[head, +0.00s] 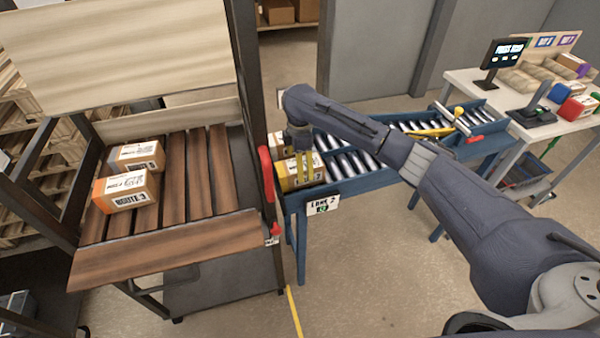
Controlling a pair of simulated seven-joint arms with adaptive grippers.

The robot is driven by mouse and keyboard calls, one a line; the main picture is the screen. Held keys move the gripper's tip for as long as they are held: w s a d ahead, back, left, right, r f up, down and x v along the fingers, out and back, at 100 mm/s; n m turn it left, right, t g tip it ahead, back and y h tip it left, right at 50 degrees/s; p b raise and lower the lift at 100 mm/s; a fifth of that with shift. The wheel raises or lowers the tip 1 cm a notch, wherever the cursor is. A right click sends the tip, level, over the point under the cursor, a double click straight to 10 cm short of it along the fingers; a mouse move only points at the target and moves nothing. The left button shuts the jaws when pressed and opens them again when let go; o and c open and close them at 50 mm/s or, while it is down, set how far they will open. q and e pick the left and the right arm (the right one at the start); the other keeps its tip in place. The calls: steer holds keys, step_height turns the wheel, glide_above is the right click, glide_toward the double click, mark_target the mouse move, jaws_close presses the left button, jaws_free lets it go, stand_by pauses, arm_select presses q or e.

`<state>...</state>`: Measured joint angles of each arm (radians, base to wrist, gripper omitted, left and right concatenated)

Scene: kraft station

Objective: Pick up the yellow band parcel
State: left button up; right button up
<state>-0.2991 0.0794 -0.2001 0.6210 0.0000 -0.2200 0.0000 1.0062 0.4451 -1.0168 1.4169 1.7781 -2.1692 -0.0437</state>
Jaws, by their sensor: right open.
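The yellow band parcel (285,180) is a cardboard box with a yellow band and a white label. It sits at the near left end of the blue roller conveyor, by the "Lane 2" sign. My right gripper (304,177) points down at this parcel, with its fingers open and in front of or around its upper part. I cannot tell whether they touch it. The fingers hide part of the parcel. Another box (276,145) stands just behind it on the conveyor. My left gripper is not in view.
A slatted wooden cart (172,195) with dark posts stands left of the conveyor (352,185). It holds an orange-band parcel (127,191) marked Route 3 and another parcel (137,153). A white table (470,85) with a screen (503,53) and coloured items is at the right.

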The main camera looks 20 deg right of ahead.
steer(key=shift+d+f, duration=0.1)
steer(key=shift+f, duration=1.5)
steer(key=c, duration=1.4)
steer(key=shift+c, duration=0.9)
steer(key=shift+r, duration=0.15)
